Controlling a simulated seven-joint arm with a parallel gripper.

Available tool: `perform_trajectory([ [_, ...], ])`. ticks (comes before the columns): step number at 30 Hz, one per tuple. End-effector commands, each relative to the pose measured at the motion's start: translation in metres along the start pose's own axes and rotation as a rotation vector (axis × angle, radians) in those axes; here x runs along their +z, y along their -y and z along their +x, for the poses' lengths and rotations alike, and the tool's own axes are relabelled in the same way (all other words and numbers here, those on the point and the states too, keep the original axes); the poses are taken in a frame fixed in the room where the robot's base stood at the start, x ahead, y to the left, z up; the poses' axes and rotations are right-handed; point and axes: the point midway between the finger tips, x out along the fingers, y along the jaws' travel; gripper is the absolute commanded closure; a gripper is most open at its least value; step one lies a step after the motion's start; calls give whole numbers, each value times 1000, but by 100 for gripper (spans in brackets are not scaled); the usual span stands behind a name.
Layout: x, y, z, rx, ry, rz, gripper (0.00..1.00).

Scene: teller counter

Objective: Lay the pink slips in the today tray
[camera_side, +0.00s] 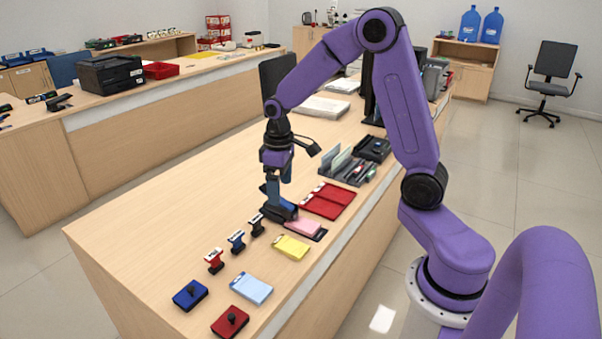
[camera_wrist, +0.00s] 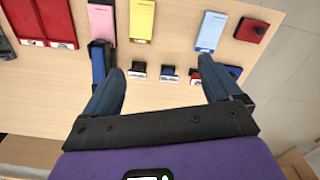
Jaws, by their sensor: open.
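The pink slips (camera_side: 303,227) lie as a small stack on a dark base on the counter; they also show at the top of the wrist view (camera_wrist: 101,20). A red two-part tray (camera_side: 327,201) lies just behind them, also at the wrist view's top left (camera_wrist: 60,20). Its labels are too small to read, so I cannot tell which part is the today tray. My gripper (camera_side: 277,188) is open, above the counter and left of the tray. In the wrist view its fingers (camera_wrist: 161,68) are spread with nothing between them; the pink slips lie beyond the left fingertip.
A blue-and-black desk item (camera_side: 281,208) stands close beside my fingers. Yellow slips (camera_side: 291,247), light blue slips (camera_side: 251,288), several stamps (camera_side: 236,241), a blue pad (camera_side: 190,294) and a red pad (camera_side: 230,322) lie nearer. A dark organizer (camera_side: 349,167) stands behind. The counter's left is clear.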

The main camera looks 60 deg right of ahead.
Motion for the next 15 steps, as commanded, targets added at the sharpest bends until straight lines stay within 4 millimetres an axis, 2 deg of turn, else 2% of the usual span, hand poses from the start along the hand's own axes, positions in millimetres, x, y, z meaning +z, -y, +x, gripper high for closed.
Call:
perform_trajectory([
  [1,-2,-16,6,-1,4,36,8],
  [9,-1,-94,33,-1,8,203,8],
  [15,8,-134,48,-1,9,289,8],
])
